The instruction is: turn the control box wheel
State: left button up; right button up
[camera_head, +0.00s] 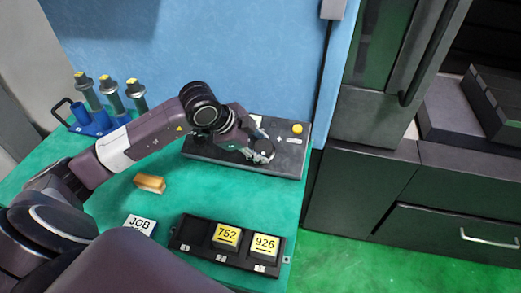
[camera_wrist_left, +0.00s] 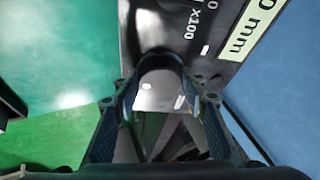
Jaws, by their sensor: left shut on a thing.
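The control box (camera_head: 288,163), a dark flat panel, lies on the green table at the foot of the blue wall. Its wheel (camera_head: 263,147) is at the box's middle right, partly covered by my left gripper (camera_head: 258,153). In the left wrist view the rounded dark and silvery wheel (camera_wrist_left: 160,92) sits between the two fingers of my left gripper (camera_wrist_left: 160,105), which is shut on it. White print, "x100", shows on the box (camera_wrist_left: 165,25) beside the wheel. My right gripper is not in view.
A yellow button (camera_head: 297,129) is on the box's right. A blue rack (camera_head: 99,128) with several tool holders stands at left. A tan block (camera_head: 150,184), a JOB card (camera_head: 139,225) and a black tray (camera_head: 191,238) with yellow-labelled blocks lie nearer. Dark cabinets (camera_head: 360,200) are right.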

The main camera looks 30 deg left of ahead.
pick_arm(q)
jog(key=shift+s+d+f+n+b, duration=0.1)
jog(key=shift+f+n+b, duration=0.15)
jog(key=shift+n, duration=0.25)
jog(key=shift+r, duration=0.1)
jog(key=o, duration=1.2)
jog(key=shift+c, duration=0.2)
jog(key=shift+r, duration=0.15)
jog(key=v, duration=1.1)
jog(key=shift+s+r, duration=0.25)
jog(key=shift+s, duration=0.1)
